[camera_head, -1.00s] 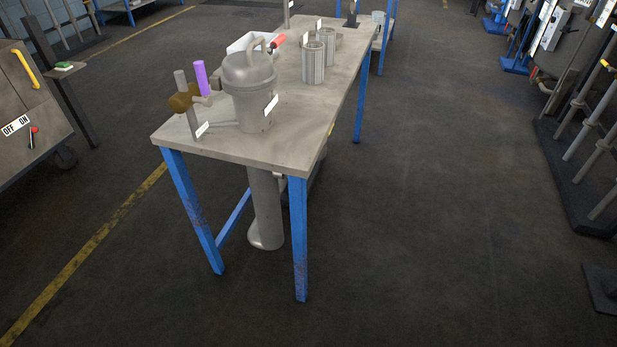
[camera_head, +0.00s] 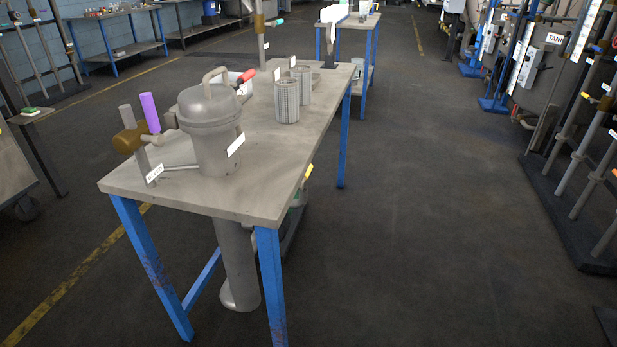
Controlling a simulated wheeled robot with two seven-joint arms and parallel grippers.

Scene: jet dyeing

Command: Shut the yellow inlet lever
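Neither of my grippers is in view. No lever is clearly recognisable as the yellow inlet lever. A small yellow piece (camera_head: 308,172) shows at the right edge of the near bench, too small to tell what it is. Small yellow pieces (camera_head: 605,87) also show on the upright pipes at the right. On the near bench a grey lidded vessel (camera_head: 208,130) stands upright with a brass valve (camera_head: 131,139) at its left.
The blue-legged bench (camera_head: 285,195) fills the middle, carrying perforated cylinders (camera_head: 287,101) and a red-handled item (camera_head: 245,76). A grey pipe (camera_head: 238,265) stands below it. The aisle floor (camera_head: 430,200) to its right is clear. Pipe stands (camera_head: 560,215) line the right side.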

